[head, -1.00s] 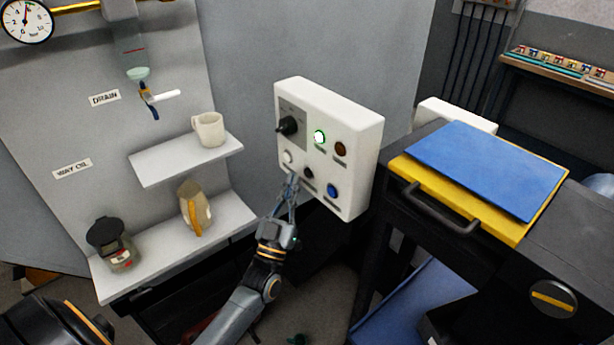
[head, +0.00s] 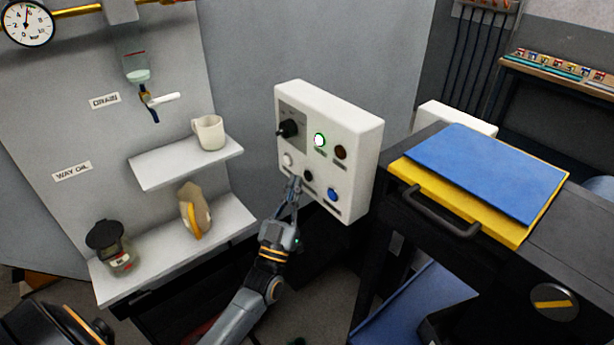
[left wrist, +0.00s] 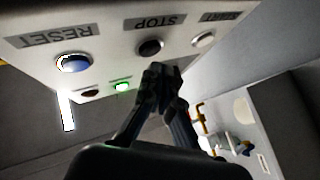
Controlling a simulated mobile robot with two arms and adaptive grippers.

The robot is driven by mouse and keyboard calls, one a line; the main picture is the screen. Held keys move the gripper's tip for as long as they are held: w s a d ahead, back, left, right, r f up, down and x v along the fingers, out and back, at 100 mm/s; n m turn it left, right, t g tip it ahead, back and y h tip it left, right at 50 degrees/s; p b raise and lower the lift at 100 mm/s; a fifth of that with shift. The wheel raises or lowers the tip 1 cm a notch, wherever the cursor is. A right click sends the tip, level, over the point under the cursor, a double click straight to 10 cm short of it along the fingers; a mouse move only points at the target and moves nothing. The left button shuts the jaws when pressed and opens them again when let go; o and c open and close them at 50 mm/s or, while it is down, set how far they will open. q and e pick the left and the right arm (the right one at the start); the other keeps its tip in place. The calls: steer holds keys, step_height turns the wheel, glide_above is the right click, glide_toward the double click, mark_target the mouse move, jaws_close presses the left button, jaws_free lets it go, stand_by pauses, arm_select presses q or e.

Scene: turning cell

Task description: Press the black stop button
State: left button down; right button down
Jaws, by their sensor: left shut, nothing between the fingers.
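The black stop button (head: 308,176) is in the lower row of the white control box, between a white button (head: 288,159) and a blue button (head: 333,194). In the left wrist view the black button (left wrist: 151,48) sits by the STOP label. My left gripper (head: 295,181) is shut and empty, just in front of the panel, below and left of the black button in the head view. In the left wrist view its fingertips (left wrist: 160,70) are just below the button; a small gap seems to show. My right gripper is not in view.
The control box (head: 365,165) also carries a black knob (head: 288,128), a lit green lamp (head: 319,140) and a dark amber lamp (head: 340,152). Shelves with a mug (head: 208,132) stand left. A black cabinet with a blue-topped yellow tray (head: 480,215) stands right.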

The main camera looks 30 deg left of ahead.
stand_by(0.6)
arm_select(q)
steer(key=shift+w+d, duration=0.2)
steer(key=shift+w, duration=0.2)
steer(key=shift+w+d, duration=0.1)
steer(key=shift+w, duration=0.25)
stand_by(0.6)
steer(key=shift+s, duration=0.15)
steer(key=shift+s+a, duration=0.3)
steer(key=shift+s, duration=0.3)
steer(key=s, duration=0.1)
steer(key=s+a+p, duration=0.1)
steer(key=s, duration=0.1)
steer(key=s+a, duration=0.1)
steer(key=shift+s+p, duration=0.3)
steer(key=shift+p, duration=0.05)
stand_by(0.8)
